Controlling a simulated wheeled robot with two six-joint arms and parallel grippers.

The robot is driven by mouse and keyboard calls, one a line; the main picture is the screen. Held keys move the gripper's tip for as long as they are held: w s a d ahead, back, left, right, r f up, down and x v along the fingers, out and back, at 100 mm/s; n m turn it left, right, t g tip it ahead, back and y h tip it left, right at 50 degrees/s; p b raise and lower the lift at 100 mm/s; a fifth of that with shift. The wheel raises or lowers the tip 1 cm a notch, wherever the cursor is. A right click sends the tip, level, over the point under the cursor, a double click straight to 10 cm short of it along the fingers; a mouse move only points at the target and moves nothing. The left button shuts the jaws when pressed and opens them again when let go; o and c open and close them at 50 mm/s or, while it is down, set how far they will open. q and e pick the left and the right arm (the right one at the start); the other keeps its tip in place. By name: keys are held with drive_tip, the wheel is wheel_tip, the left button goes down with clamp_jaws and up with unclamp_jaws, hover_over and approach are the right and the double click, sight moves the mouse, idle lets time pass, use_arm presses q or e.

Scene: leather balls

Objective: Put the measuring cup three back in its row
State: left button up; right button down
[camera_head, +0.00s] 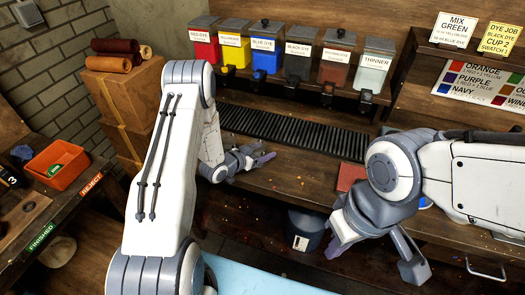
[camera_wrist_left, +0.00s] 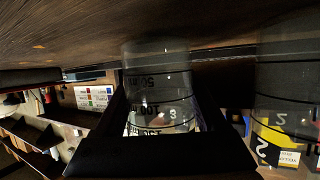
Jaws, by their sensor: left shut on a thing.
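The clear measuring cup three (camera_wrist_left: 160,65) is in the left wrist view, with black graduation marks and a 3. That view is inverted, with the wooden bench top above. My left gripper (camera_wrist_left: 160,105) has its dark jaws on both sides of the cup and is shut on it. The cup looks upright, its base close to the bench; I cannot tell whether it touches. A second clear cup, marked 2 (camera_wrist_left: 285,90), stands beside it. In the head view my left gripper (camera_head: 252,160) is low over the bench; the cup is hard to make out there. My right gripper (camera_head: 380,256) is open and empty.
Dye dispensers (camera_head: 265,52) line the back above a black ribbed grate (camera_head: 290,130). A reddish-brown block (camera_head: 351,177) lies near my right arm. A dark bin (camera_head: 305,230) stands below the bench edge. An orange tray (camera_head: 57,165) is at the left.

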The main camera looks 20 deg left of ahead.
use_arm(q)
drive_tip(key=shift+f, duration=0.2)
drive_tip(key=o, duration=1.4)
drive_tip(key=shift+r, duration=0.25)
drive_tip(key=shift+s+a, duration=0.2)
drive_tip(key=shift+s, duration=0.05)
drive_tip(key=b+v, duration=0.2)
drive_tip(key=v, duration=0.9)
drive_tip(key=shift+s+r, duration=0.15)
drive_tip(key=shift+s, duration=0.05)
